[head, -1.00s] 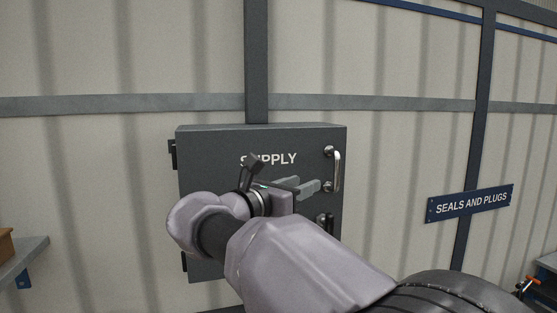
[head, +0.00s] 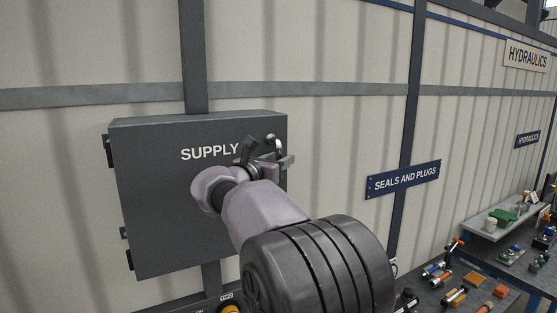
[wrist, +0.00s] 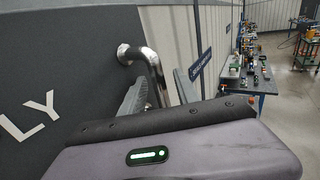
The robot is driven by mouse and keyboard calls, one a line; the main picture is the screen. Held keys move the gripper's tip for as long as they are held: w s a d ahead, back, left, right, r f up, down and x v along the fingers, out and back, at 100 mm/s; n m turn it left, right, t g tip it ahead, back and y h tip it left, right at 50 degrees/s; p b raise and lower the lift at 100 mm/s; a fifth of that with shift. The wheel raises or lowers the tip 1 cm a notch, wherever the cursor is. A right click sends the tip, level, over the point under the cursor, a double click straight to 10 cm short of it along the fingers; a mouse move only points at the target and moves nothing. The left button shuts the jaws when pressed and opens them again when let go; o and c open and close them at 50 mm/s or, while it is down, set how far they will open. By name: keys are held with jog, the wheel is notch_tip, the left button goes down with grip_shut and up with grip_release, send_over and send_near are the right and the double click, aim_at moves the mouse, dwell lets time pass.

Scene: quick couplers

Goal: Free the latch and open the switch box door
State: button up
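The grey switch box (head: 160,215), marked SUPPLY, hangs on the wall in the head view, and its door looks shut. Its silver bar handle (head: 271,143) is at the right edge of the door, partly behind my gripper (head: 284,164). In the wrist view the handle (wrist: 140,58) runs down between the two fingers of my gripper (wrist: 160,92). The fingers are apart, with a gap visible beside the bar, so it looks open around the handle rather than clamped on it. The latch is hidden behind my arm.
A blue SEALS AND PLUGS sign (head: 403,179) is on the wall to the right. A workbench (head: 480,277) with several small parts stands at lower right. Hinges (head: 108,151) show on the box's left side. The wall just right of the box is clear.

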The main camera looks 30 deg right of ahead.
grip_shut()
dwell(1.3)
